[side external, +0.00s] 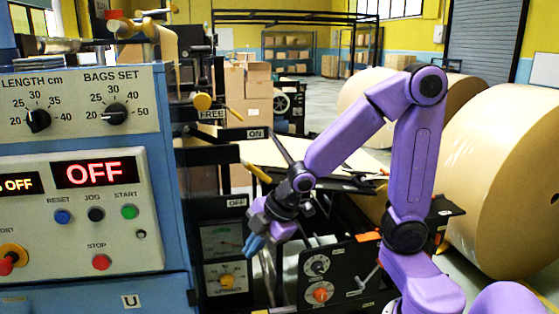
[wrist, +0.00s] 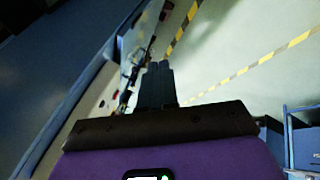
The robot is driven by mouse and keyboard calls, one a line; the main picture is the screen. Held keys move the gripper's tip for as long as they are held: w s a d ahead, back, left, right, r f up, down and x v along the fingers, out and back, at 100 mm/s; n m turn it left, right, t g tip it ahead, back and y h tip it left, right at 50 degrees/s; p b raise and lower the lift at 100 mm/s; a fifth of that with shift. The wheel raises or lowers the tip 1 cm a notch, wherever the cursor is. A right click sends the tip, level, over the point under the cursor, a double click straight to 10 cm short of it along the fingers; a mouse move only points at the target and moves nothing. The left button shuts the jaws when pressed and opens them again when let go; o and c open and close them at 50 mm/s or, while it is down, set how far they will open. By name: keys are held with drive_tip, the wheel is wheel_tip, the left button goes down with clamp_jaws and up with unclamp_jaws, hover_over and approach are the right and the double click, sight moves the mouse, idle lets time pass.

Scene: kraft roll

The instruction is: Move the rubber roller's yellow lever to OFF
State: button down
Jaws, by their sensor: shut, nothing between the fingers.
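The yellow lever (side external: 257,172) shows in the side external view, beside the right side of the blue machine. Its yellow grip lies in the picture between the ON plate (side external: 255,134) above and the OFF plate (side external: 237,202) below. The wrist view shows the fingers (wrist: 157,72) shut together and empty. The lever is not recognisable in that view.
The blue control cabinet (side external: 75,290) with dials and a red OFF display (side external: 94,172) stands at left. A yellow knob (side external: 202,102) sits by the FREE plate (side external: 212,114). A black dial panel (side external: 335,276) is right of my gripper. Large kraft rolls (side external: 505,185) stand at right.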

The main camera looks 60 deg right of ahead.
drive_tip(key=s+r+m+g+h, duration=0.15)
drive_tip(key=s+m+g, duration=0.3)
drive_tip(key=s, duration=1.45)
drive_tip(key=w+d+r+m+t, duration=0.1)
drive_tip(key=w+d+r+m, duration=0.25)
drive_tip(key=w, duration=0.45)
drive_tip(key=w+d+r+m, duration=0.2)
drive_tip(key=w+r+m, duration=0.15)
drive_tip(key=w, duration=0.45)
drive_tip(key=w+d+r+m+t, duration=0.1)
drive_tip(key=w+d+r+m, duration=0.2)
drive_tip(key=w, duration=0.5)
drive_tip(key=w+d+r+m+h, duration=0.15)
drive_tip(key=d+m, duration=0.25)
drive_tip(key=d, duration=0.4)
drive_tip(key=w+d+r+m+t, duration=0.1)
drive_tip(key=w+d+r+m, duration=0.15)
drive_tip(key=d, duration=0.55)
drive_tip(key=w+d+r+m+h, duration=0.1)
drive_tip(key=d+r+m, duration=0.25)
drive_tip(key=d, duration=0.45)
drive_tip(key=x, duration=1.4)
drive_tip(key=shift+w+a+m, duration=0.2)
drive_tip(key=shift+a+m, duration=0.1)
drive_tip(key=shift+m, duration=0.05)
drive_tip(key=shift+f+t, duration=0.1)
drive_tip(key=shift+t, duration=0.15)
